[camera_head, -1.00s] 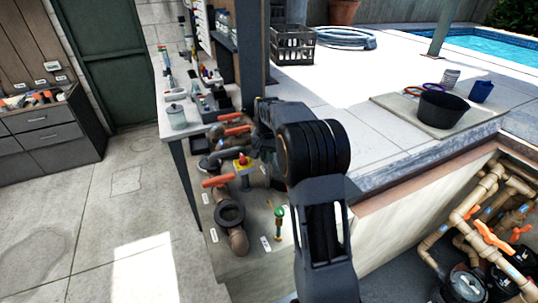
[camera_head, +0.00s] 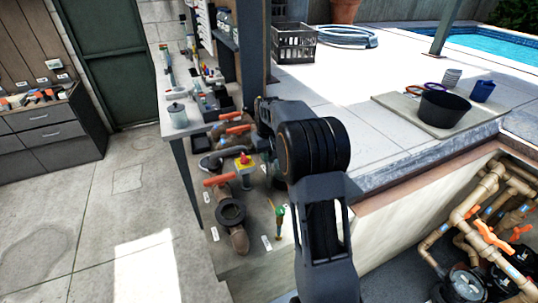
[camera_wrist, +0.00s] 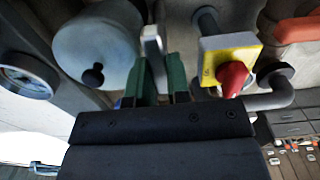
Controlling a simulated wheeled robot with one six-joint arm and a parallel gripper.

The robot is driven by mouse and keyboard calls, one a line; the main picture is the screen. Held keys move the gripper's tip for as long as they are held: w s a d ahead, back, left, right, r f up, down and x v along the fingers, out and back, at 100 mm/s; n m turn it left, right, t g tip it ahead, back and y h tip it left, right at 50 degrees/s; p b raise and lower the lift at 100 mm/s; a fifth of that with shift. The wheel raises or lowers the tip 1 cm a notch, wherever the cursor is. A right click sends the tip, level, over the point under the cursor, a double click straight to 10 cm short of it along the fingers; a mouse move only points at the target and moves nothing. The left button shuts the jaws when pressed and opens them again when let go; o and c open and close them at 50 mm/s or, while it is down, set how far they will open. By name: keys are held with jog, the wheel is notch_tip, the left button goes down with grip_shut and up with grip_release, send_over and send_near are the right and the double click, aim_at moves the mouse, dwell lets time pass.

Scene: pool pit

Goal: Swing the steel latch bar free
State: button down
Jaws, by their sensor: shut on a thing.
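In the wrist view a pale steel bar, likely the latch bar (camera_wrist: 151,42), stands upright between the green-padded fingers of my gripper (camera_wrist: 160,76). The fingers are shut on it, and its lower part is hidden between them. A grey round housing with a dark knob (camera_wrist: 95,48) is just left of the bar. In the head view my arm covers the gripper and the bar, so neither can be made out there.
A yellow box with a red knob (camera_wrist: 230,62) sits close to the right of my gripper; it also shows in the head view (camera_head: 243,164). A gauge (camera_wrist: 25,77) is at the left. Orange-handled valves (camera_head: 218,180) and pipes crowd the bench. Open paving (camera_head: 345,75) lies behind.

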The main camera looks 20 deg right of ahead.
dwell(0.5)
jog(key=c, duration=1.1)
grip_release()
notch_tip(320, 180, up, 14)
jog(key=shift+f, duration=0.1)
jog(key=s+a+f+m, duration=0.1)
jog(key=s+a+f, duration=0.15)
jog(key=f, duration=0.35)
jog(key=s+a+t, duration=0.1)
jog(key=s+a, duration=0.1)
jog(key=s, duration=0.5)
jog(key=s+a+t, duration=0.2)
jog(key=s+a, duration=0.1)
jog(key=s, duration=0.5)
jog(key=s+a+f+n+t, duration=0.1)
jog(key=s+a, duration=0.2)
jog(key=s, duration=0.4)
jog(key=shift+s+f+t, duration=0.1)
jog(key=shift+s+t, duration=0.2)
